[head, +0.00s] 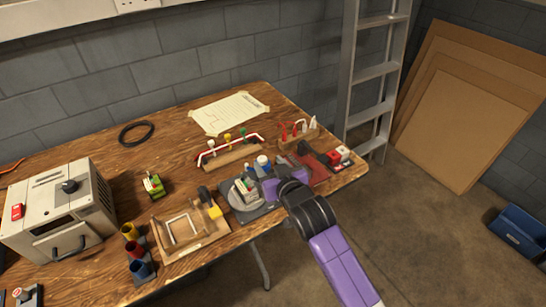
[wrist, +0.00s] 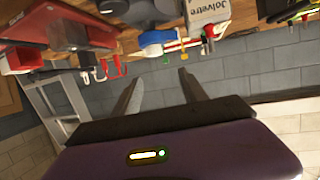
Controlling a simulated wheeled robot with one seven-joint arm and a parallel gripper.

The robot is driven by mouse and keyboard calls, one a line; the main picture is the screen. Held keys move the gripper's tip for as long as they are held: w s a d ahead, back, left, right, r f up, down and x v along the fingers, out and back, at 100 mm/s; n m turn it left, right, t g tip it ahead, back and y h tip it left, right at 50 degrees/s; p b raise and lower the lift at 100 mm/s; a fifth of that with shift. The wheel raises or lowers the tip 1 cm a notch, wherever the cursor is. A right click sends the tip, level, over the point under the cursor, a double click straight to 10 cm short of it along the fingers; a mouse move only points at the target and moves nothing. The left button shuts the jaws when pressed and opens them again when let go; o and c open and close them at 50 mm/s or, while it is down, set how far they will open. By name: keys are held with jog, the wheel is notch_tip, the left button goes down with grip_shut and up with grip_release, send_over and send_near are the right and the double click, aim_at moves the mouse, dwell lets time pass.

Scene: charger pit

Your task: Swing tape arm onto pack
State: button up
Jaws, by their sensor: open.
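A pale pack with printed lettering (wrist: 208,14) shows at the top of the wrist view. In the head view a pale and green pack (head: 244,190) stands on a round grey turntable (head: 236,200). A grey part with a blue roll and white cap (head: 263,161), which looks like the tape arm, stands just behind and right of the pack; it also shows in the wrist view (wrist: 142,12). My gripper (wrist: 158,78) is open, with nothing between its fingers. In the head view it is right of the pack, and its fingertips are hard to make out.
Behind are a rack with a red-and-white bar (head: 228,152) and a hook stand (head: 298,132). A wooden frame fixture (head: 190,232) stands left. Bare bench (head: 185,150) lies behind it.

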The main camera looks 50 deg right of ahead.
aim_at(263, 160)
jog(key=shift+s+f+g, duration=0.3)
jog(key=shift+f, duration=0.45)
jog(key=shift+d+f, duration=0.1)
jog(key=shift+f, duration=0.05)
jog(key=x, duration=0.7)
jog(key=shift+w+d+f, duration=0.1)
jog(key=shift+w+d, duration=0.05)
jog(key=shift+w, duration=0.1)
grip_shut()
